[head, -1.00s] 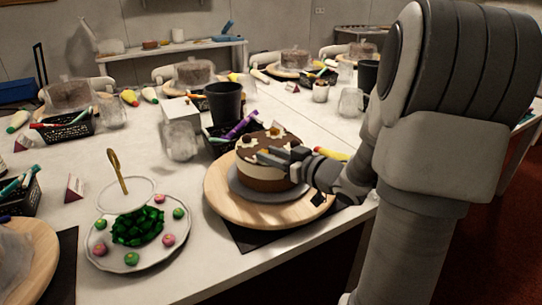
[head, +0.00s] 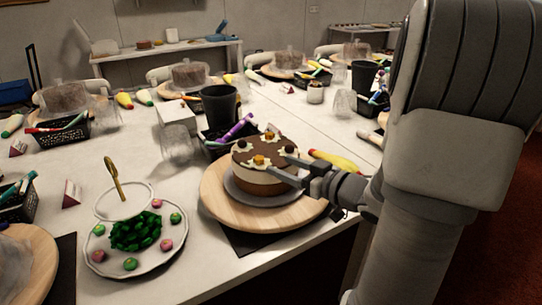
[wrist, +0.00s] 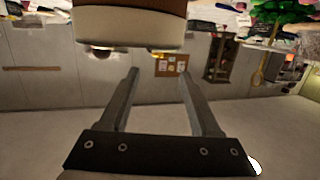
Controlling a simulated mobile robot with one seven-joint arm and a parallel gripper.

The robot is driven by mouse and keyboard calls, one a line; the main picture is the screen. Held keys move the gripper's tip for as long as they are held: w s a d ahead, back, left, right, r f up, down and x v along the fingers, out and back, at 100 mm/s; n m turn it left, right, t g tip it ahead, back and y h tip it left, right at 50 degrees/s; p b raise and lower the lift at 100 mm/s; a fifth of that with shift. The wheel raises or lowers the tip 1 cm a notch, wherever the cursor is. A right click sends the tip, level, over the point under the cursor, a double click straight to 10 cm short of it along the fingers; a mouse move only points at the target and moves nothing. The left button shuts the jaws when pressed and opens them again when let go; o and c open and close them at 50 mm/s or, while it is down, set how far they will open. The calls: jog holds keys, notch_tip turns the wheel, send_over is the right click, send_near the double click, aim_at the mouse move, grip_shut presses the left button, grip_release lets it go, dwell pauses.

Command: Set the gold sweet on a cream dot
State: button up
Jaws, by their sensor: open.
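The round cake (head: 262,180) has a brown top and a cream band, and sits on a grey board over a wooden turntable (head: 222,207). The gold sweet (head: 259,160) rests on top at the near side, apparently on a cream dot; its underside is too small to judge exactly. Several dark sweets (head: 240,145) sit on other cream dots. My gripper (head: 291,167) is open and empty at the cake's right side, clear of the gold sweet. In the wrist view the cake (wrist: 130,40) hangs upside down beyond the open fingers (wrist: 158,76).
A plate (head: 100,262) with green and pink sweets and a gold-handled stand is at left. The table's front edge is close to the turntable.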

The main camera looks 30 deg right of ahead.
jog(key=p+v, duration=0.1)
jog(key=v, duration=0.4)
jog(key=shift+s, duration=0.1)
dwell(0.3)
